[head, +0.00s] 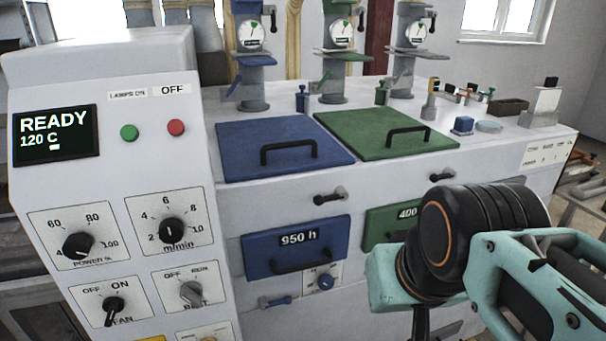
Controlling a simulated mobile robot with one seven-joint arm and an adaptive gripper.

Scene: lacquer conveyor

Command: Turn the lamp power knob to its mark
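The lamp power knob (78,245) is a round black knob on a white plate at the left of the sloping control panel. The label POWER % is below it, and its printed scale reads 60, 80 and 100, with the lowest figure partly hidden. Its pointer seems to face the lower left, near the low end; this is too small to be sure. No separate target mark can be made out. My teal and black arm is at the lower right, far from the knob. My gripper's fingertips do not show. Nothing touches the knob.
Beside the power knob are the m/min knob (173,231), the FAN switch (114,304) and the grey RUN switch (191,293). Above are a green button (129,132), a red button (176,127) and a READY 120 C display (55,136). Blue (240,150) and green lids (350,130) have handles.

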